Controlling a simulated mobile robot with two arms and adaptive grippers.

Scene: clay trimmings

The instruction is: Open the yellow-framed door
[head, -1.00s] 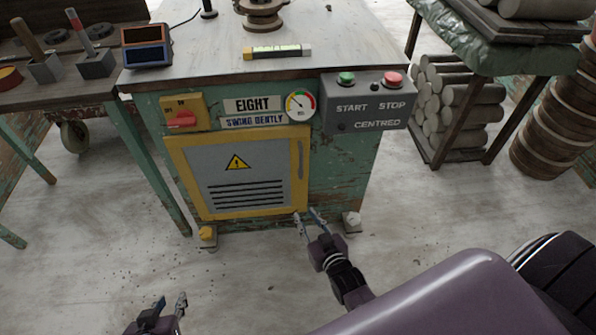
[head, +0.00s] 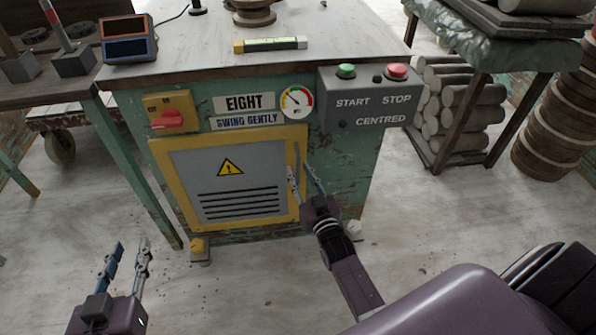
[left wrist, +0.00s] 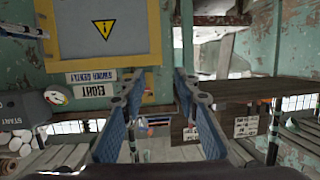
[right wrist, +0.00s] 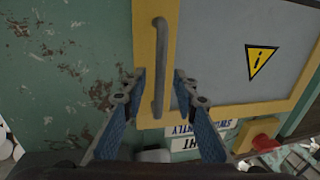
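The yellow-framed door (head: 233,187) is a grey panel with a warning triangle and vent slots, low on the front of the green cabinet. It looks closed. Its grey bar handle (right wrist: 160,66) stands upright near the door's right edge in the head view. My right gripper (head: 301,170) is open in front of the handle. In the right wrist view the handle's lower part lies between the two open fingertips (right wrist: 158,80), with gaps on both sides; contact is not visible. My left gripper (head: 128,247) is open and empty, low at the left. The door also shows in the left wrist view (left wrist: 75,40).
A red rotary switch (head: 168,119) and a gauge (head: 296,102) sit above the door. A start/stop box (head: 368,100) juts out at the cabinet's upper right. A table leg (head: 140,170) stands left of the door. The floor in front is clear.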

